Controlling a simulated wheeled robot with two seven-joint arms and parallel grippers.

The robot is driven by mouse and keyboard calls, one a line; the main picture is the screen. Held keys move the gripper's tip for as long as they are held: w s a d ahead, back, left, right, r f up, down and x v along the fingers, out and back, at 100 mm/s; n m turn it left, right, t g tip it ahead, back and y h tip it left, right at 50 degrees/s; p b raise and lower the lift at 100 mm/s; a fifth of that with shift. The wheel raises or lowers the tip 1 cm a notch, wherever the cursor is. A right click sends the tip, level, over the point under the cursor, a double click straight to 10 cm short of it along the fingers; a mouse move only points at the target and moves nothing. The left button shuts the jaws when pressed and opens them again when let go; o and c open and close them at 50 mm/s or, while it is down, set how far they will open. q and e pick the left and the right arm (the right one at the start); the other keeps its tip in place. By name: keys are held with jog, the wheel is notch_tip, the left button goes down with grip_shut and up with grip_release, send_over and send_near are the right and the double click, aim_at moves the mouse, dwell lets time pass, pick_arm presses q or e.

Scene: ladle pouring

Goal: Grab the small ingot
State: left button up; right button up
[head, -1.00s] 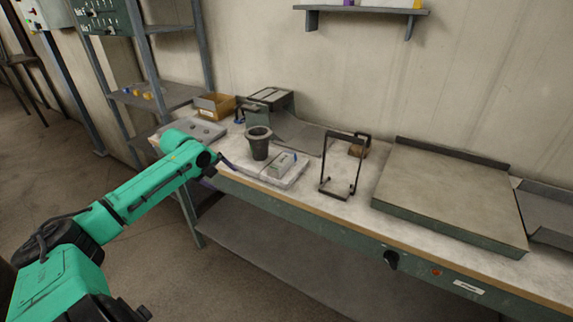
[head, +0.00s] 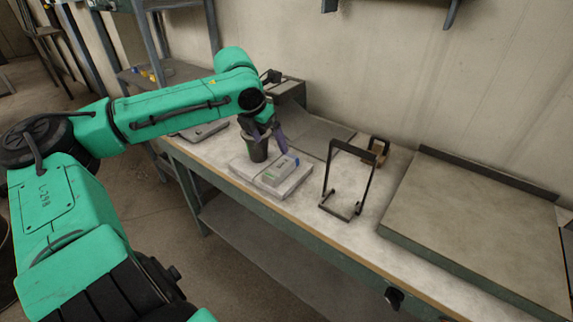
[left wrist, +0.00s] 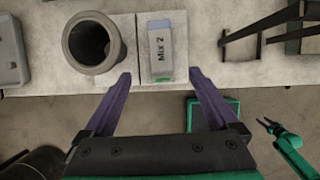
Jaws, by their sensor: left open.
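The small ingot is a grey block labelled "Mix 2" (left wrist: 163,48) with coloured ends. It lies flat on a pale slab (head: 240,166) near the table's front edge and also shows in the head view (head: 280,174). My left gripper (head: 268,134), with purple fingers, is open and empty above the table, behind the ingot in the picture. In the left wrist view the ingot lies ahead of the spread fingertips (left wrist: 160,74), roughly between them. A small green arm end with dark jaws (left wrist: 268,126), seemingly my right one, shows at lower right, too small to judge.
A dark crucible (left wrist: 94,42) stands close beside the ingot, left of it in the wrist view. A dark metal frame (head: 348,182) stands to the right. A large flat-topped plate (head: 470,210) fills the right of the table. Bare tabletop lies between slab and frame.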

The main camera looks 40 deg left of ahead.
aim_at(281, 165)
pick_arm(q)
jog(key=x, duration=0.3)
jog(key=shift+s+f, duration=0.2)
jog(key=shift+f, duration=0.2)
jog(key=x, duration=0.7)
jog(key=shift+w+d+b, duration=0.1)
jog(key=shift+w+b, duration=0.2)
jog(key=shift+w+f, duration=0.1)
jog(key=shift+w, duration=0.15)
grip_shut()
pick_arm(e)
jog(key=shift+s+a+f, duration=0.1)
jog(key=shift+s+f, duration=0.05)
jog(key=shift+s, duration=0.3)
jog(key=shift+s+a+f, duration=0.1)
jog(key=shift+s+f, duration=0.05)
jog(key=shift+s, duration=0.3)
